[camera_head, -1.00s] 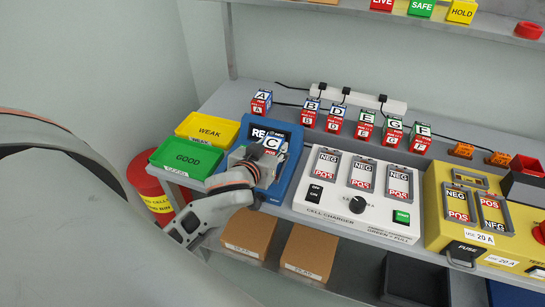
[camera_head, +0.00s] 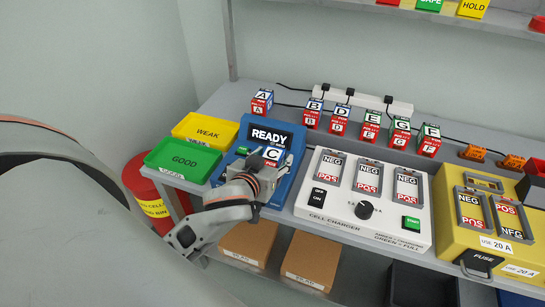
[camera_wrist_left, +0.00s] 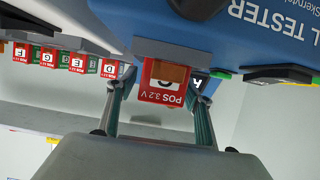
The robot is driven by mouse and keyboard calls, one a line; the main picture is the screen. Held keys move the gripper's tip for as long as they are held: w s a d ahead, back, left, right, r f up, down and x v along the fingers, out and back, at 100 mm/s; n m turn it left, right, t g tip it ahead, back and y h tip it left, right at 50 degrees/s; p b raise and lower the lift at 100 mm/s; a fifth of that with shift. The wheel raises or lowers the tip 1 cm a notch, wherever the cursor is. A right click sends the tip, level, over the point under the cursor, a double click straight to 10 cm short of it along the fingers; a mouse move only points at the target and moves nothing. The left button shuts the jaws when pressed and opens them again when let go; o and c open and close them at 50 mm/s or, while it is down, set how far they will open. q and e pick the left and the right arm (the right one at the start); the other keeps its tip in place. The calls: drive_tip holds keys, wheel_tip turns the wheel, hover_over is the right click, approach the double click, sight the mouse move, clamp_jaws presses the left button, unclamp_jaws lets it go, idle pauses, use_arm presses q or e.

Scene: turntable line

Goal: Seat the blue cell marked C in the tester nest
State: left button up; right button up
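The blue cell marked C (camera_head: 271,154) stands at the nest of the blue tester (camera_head: 290,135), below its READY display. In the left wrist view, the cell (camera_wrist_left: 163,82) shows a red POS end close against a grey nest block (camera_wrist_left: 178,52); full seating cannot be judged. My left gripper (camera_head: 272,160) is over the nest, its fingers on either side of the cell. In the wrist view, the left gripper (camera_wrist_left: 160,95) looks open, with a gap at least on the left side. My right gripper is not in view.
Green GOOD (camera_head: 180,160) and yellow WEAK (camera_head: 205,130) trays are at left. Several cells (camera_head: 372,130) stand behind. A red bin (camera_head: 150,195) is below left.

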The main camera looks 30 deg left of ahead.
sight(269, 160)
use_arm(q)
drive_tip(key=shift+r, duration=0.1)
drive_tip(key=p+v, duration=0.2)
drive_tip(key=v, duration=0.4)
drive_tip(key=shift+s+d+r, duration=0.1)
drive_tip(key=shift+s+r, duration=0.05)
drive_tip(key=shift+r, duration=0.05)
drive_tip(key=p+v, duration=0.4)
drive_tip(key=shift+s+r, duration=0.1)
drive_tip(key=shift+s, duration=0.25)
drive_tip(key=shift+s+d+p, duration=0.15)
drive_tip(key=shift+s+p, duration=0.25)
drive_tip(key=shift+p, duration=0.15)
